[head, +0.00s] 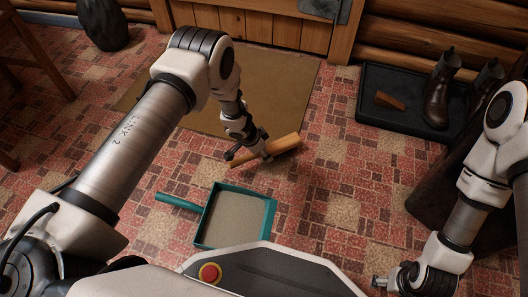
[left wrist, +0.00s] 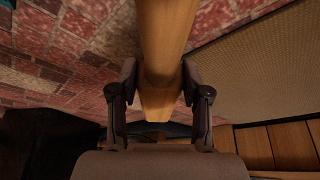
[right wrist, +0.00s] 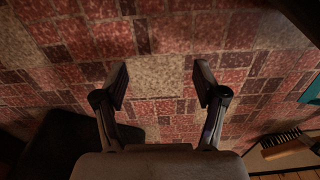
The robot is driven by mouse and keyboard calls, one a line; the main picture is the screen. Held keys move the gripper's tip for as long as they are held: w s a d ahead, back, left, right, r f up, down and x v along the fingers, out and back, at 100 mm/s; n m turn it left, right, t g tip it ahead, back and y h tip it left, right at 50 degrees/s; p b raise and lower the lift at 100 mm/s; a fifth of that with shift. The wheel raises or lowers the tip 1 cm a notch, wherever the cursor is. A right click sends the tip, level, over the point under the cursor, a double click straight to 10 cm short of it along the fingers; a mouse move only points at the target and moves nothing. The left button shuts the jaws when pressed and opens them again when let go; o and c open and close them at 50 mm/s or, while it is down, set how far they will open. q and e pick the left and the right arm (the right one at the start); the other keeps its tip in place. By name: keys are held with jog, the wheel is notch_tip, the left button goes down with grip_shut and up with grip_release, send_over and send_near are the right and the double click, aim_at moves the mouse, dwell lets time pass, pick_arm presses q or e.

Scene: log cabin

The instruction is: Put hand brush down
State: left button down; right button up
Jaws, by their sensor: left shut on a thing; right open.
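The hand brush (head: 283,146) has a long wooden body and is in my left gripper (head: 264,156), over the floor near the edge of the brown mat. In the left wrist view the fingers (left wrist: 158,85) close around the wooden handle (left wrist: 165,40) from both sides. I cannot tell whether the brush touches the floor. In the right wrist view the brush (right wrist: 285,143) shows at the lower right, with dark bristles along it. My right gripper (right wrist: 160,85) is open and empty above the brick-patterned floor, far to the right of the brush.
A teal dustpan (head: 237,217) lies on the floor just in front of the brush. The brown mat (head: 265,85) lies before the wooden door. A black tray (head: 385,117) with boots (head: 441,88) and a wooden wedge (head: 389,101) is at right. Floor between dustpan and tray is clear.

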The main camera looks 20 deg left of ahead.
pick_arm(q)
jog(key=c, duration=0.5)
grip_release()
jog(key=shift+f, duration=0.1)
jog(key=shift+c, duration=0.2)
